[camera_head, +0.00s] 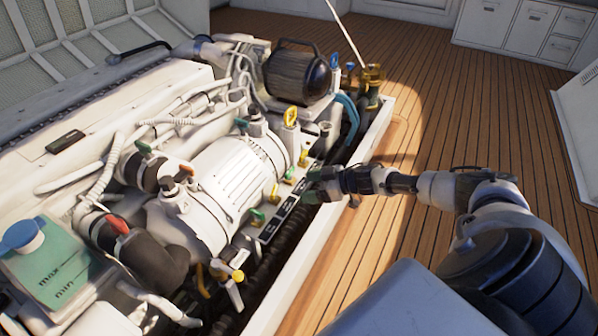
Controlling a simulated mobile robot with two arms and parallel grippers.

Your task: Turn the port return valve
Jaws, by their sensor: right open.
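A row of small valves with coloured handles runs along a labelled strip (272,222) on the near side of the engine. I see a green handle (257,217), a yellow one (274,193), another green one (290,174) and a yellow one (303,157). The labels are too small to read, so I cannot tell which is the port return valve. My right gripper (314,185) comes in from the right, open, with its fingertips close beside the strip near the far green handle. I cannot tell whether it touches anything. My left gripper is out of view.
The white engine block (225,185) with hoses fills the left. A white hatch rim (335,215) borders it, with a wooden floor (440,125) beyond. A green tank (50,265) with a blue cap is at lower left. A black cylinder (297,75) stands behind the valves.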

